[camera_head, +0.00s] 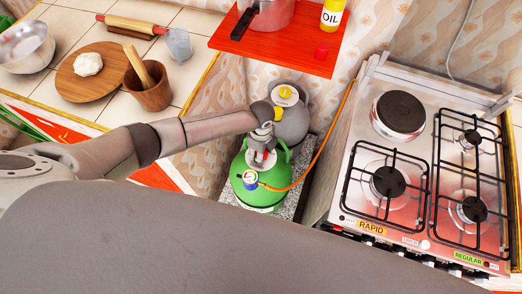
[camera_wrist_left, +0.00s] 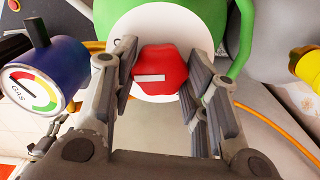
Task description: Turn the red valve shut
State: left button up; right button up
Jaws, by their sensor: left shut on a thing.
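The red valve (camera_wrist_left: 163,68) sits on a white disc at the top of the green gas cylinder (camera_head: 262,198), which also shows in the left wrist view (camera_wrist_left: 232,50). My left gripper (camera_head: 260,158) reaches down over the cylinder from the left. In the left wrist view my left gripper (camera_wrist_left: 165,85) has one finger on each side of the red valve and is shut on it. The gripper hides most of the valve in the head view.
A pressure gauge (camera_wrist_left: 38,88) is close beside the left finger. An orange hose (camera_head: 318,152) runs from it along the stove (camera_head: 385,75). A grey cylinder (camera_head: 291,122) stands behind. A red shelf (camera_head: 285,48) overhangs the back, and a counter (camera_head: 195,60) lies left.

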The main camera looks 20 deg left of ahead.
pick_arm(q)
jog(key=shift+m, duration=0.5)
jog(key=o, duration=1)
jog(key=shift+o, duration=0.2)
jog(key=shift+r, duration=0.1)
notch_tip(320, 180, up, 12)
jog(key=shift+s, duration=0.1)
dwell(0.3)
